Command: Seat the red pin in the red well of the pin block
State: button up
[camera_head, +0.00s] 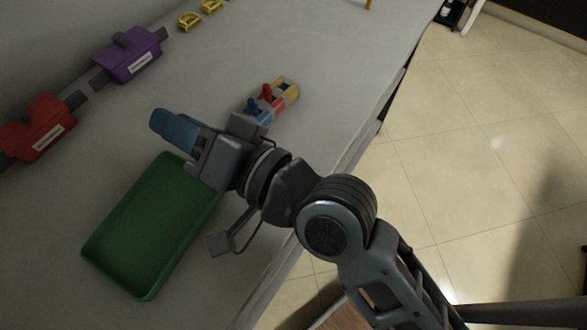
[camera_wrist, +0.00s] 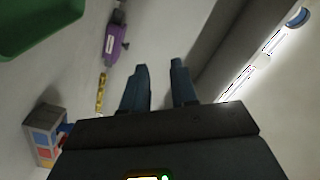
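The pin block (camera_head: 285,92) is a small block with yellow, red and blue patches on the table, right of my gripper. A red pin (camera_head: 266,91) stands up at its left side, with a blue pin (camera_head: 253,105) just below it in the picture. I cannot tell which wells the pins are in. My gripper (camera_head: 160,121) is apart from the block and points to the left. In the wrist view my gripper (camera_wrist: 159,66) has its two blue fingers apart with nothing between them. The pin block (camera_wrist: 43,134) shows there at the lower left, partly hidden by the gripper body.
A green tray (camera_head: 112,267) lies on the table below my gripper and looks empty. A red case (camera_head: 38,126) and a purple case (camera_head: 128,57) stand along the wall. Yellow brackets (camera_head: 189,20) are at the back. The table's right edge drops to a tiled floor.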

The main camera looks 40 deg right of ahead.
jog(key=s+d+f+h, duration=0.1)
jog(key=s+d+f, duration=0.1)
jog(key=s, duration=0.1)
jog(key=s+d+f+h, duration=0.1)
jog(key=s+f, duration=0.1)
jog(key=s, duration=0.1)
jog(key=s+d+f+h, duration=0.2)
jog(key=s, duration=0.1)
jog(key=shift+s+d+f+g, duration=0.2)
jog(key=shift+d+f+g, duration=0.1)
jog(key=shift+g, duration=0.1)
jog(key=s+d+n+h, duration=0.1)
jog(key=s+d+n, duration=0.2)
jog(key=s, duration=0.6)
jog(key=s+d+n+g+h, duration=0.1)
jog(key=s+d+n, duration=0.3)
jog(key=s+d, duration=0.3)
jog(key=s, duration=0.2)
jog(key=shift+s+d+f, duration=0.2)
jog(key=shift+s+f, duration=0.05)
jog(key=shift+s, duration=0.05)
